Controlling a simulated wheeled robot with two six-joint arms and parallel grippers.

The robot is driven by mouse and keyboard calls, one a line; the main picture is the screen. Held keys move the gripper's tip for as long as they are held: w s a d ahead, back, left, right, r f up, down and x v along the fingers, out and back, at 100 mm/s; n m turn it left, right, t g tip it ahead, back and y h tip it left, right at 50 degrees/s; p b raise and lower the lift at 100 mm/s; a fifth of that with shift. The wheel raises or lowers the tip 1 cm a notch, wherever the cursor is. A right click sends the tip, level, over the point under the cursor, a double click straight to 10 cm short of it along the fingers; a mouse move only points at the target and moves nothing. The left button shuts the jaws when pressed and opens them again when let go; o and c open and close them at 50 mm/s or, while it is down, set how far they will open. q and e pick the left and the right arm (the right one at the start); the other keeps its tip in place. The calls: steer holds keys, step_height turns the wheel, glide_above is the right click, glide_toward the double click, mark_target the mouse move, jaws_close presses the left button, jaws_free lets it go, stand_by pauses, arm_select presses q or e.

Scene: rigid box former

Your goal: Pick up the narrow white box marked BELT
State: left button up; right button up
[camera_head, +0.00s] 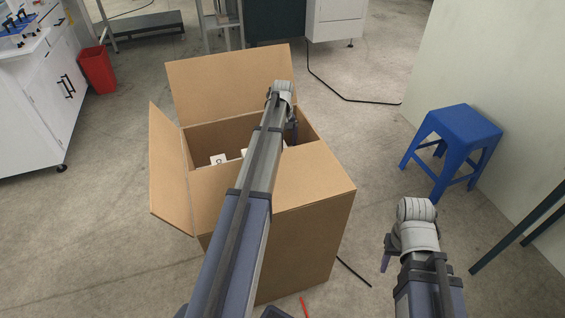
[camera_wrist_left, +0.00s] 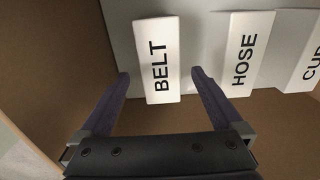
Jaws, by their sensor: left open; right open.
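The narrow white box marked BELT (camera_wrist_left: 157,55) stands out in the left wrist view, inside the open cardboard box (camera_head: 310,195). My left gripper (camera_wrist_left: 161,75) is open, with one finger on each side of the BELT box in that view and visible gaps on both sides. In the head view my left arm reaches over the cardboard box, and its gripper (camera_head: 292,128) is partly hidden by the arm. The BELT box cannot be made out there. My right gripper (camera_head: 387,257) is open and empty, right of the cardboard box.
White boxes marked HOSE (camera_wrist_left: 244,55) and a partly cut-off label (camera_wrist_left: 300,50) stand right of BELT. The cardboard flaps (camera_head: 228,80) are spread open around the opening. A blue stool (camera_head: 462,125) stands at the right, and a red bin (camera_head: 97,69) at the left.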

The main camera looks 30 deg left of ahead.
arm_select(q)
steer(key=shift+f+b, duration=3.1)
steer(key=shift+f, duration=0.4)
steer(key=shift+r, duration=0.1)
steer(key=shift+c, duration=0.2)
steer(key=c, duration=1.5)
